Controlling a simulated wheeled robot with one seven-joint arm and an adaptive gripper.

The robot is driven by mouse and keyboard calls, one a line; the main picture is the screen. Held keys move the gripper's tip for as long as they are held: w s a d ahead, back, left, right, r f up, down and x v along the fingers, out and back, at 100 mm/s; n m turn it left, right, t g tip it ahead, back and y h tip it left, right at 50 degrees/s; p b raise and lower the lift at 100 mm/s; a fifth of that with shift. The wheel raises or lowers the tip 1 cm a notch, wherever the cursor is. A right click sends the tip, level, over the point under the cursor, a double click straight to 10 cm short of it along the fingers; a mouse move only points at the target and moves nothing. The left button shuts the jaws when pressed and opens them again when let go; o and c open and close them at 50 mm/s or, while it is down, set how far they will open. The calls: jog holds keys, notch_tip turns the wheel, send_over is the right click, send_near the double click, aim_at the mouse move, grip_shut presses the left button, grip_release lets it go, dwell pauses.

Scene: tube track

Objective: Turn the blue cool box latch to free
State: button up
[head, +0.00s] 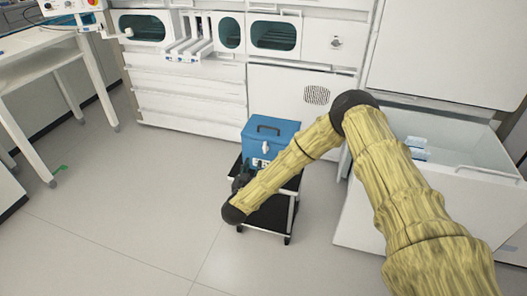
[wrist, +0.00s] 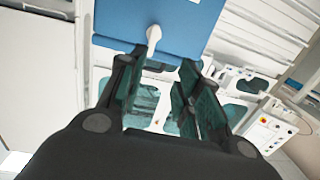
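The blue cool box (head: 268,139) stands upright on a small dark cart (head: 268,222), its lid closed and a dark handle on top. A small white latch (head: 265,147) shows on its front face. In the wrist view the latch (wrist: 153,37) is a white lever with a round end on the blue face. My gripper (wrist: 164,64) is open, its two dark fingers spread, with nothing between them. The latch lies just beyond the fingertips, nearer the left finger, and looks apart from both. In the head view my forearm mostly hides the gripper (head: 240,177), low at the box's front left.
White cabinets (head: 190,104) stand behind the cart. An open white bin (head: 430,205) is to the right. A white table (head: 38,62) is at the left. The floor left of the cart is clear, apart from a small green mark (head: 60,169).

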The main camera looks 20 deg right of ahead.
aim_at(265, 145)
jog(key=shift+m+h, duration=0.4)
jog(key=shift+h, duration=0.3)
jog(key=x, duration=0.8)
jog(key=r+x, duration=0.1)
jog(key=x, duration=0.3)
jog(key=shift+s+d+r+p, duration=0.1)
jog(key=shift+d+p, duration=0.25)
jog(key=shift+d, duration=0.05)
grip_shut()
